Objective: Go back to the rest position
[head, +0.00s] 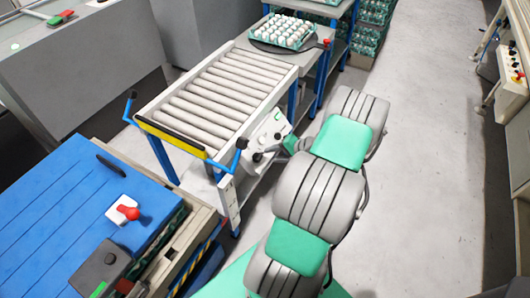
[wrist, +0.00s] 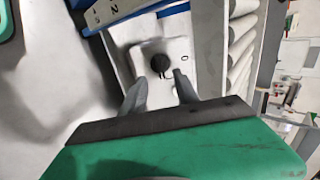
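My gripper (wrist: 159,82) shows in the wrist view with its two grey fingers apart. Nothing is held between them. Behind the fingers is a white control box (wrist: 150,47) with a black knob, which appears between the fingertips. I cannot tell whether the fingers touch it. In the head view my grey and green arm reaches from the bottom up toward the same control box (head: 268,132) on the conveyor's side. The arm largely hides the gripper there.
A roller conveyor (head: 215,95) with empty rollers stands left of my arm. Beyond it, a green tray (head: 254,36) of white eggs sits on a grey table. A blue-topped bench (head: 60,215) is at lower left. Open grey floor (head: 430,130) lies to the right.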

